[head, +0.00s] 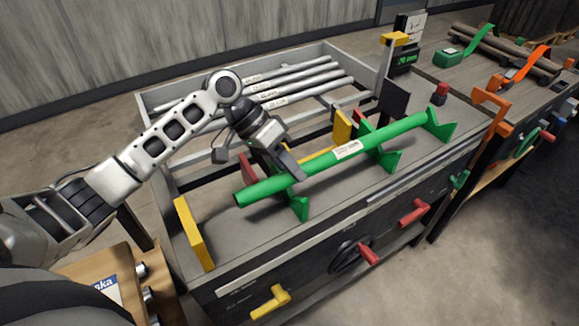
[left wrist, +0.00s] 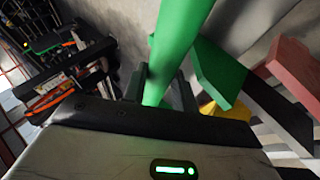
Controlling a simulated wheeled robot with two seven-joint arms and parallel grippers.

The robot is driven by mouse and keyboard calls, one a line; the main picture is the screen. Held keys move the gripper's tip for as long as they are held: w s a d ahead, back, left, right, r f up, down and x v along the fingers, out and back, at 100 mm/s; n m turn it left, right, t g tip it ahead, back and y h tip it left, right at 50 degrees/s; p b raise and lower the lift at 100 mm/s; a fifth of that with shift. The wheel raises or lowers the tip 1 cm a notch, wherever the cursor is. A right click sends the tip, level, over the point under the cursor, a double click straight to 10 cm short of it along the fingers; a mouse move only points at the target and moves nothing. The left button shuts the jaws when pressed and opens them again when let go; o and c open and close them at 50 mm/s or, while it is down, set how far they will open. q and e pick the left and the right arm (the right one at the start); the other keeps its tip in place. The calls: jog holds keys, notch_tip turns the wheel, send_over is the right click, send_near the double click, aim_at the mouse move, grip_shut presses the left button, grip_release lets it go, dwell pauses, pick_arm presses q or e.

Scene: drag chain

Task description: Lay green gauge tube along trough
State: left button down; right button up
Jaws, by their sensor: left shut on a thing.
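The green gauge tube (head: 325,157) with a white label lies slantwise along a row of green V-shaped supports (head: 384,160) that form the trough. Its right end is by the far support and its left end juts past the near one. My left gripper (head: 292,172) is shut on the tube near its left end, coming from above. In the left wrist view the tube (left wrist: 180,40) runs between the two fingers (left wrist: 158,88). Whether the tube bears fully on each support is hard to tell. My right gripper is not seen.
A grey tray (head: 338,50) with several pale tubes stands behind. Yellow stops (head: 194,234) and a red block (head: 440,93) stand on the bench top. Yellow and red handles (head: 270,302) stick out in front. A second bench (head: 505,72) is at the right.

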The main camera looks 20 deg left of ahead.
aim_at(288, 194)
pick_arm(q)
jog(key=shift+f+b, duration=0.45)
jog(key=shift+f, duration=1.1)
jog(key=shift+s+f, duration=0.2)
jog(key=shift+f, duration=0.5)
jog(key=c, duration=1)
grip_release()
jog(key=shift+c, duration=0.2)
jog(key=d+v, duration=0.1)
jog(key=v, duration=1.5)
jog(key=shift+a+r, duration=0.3)
jog(key=shift+r, duration=0.35)
jog(key=shift+w, duration=0.1)
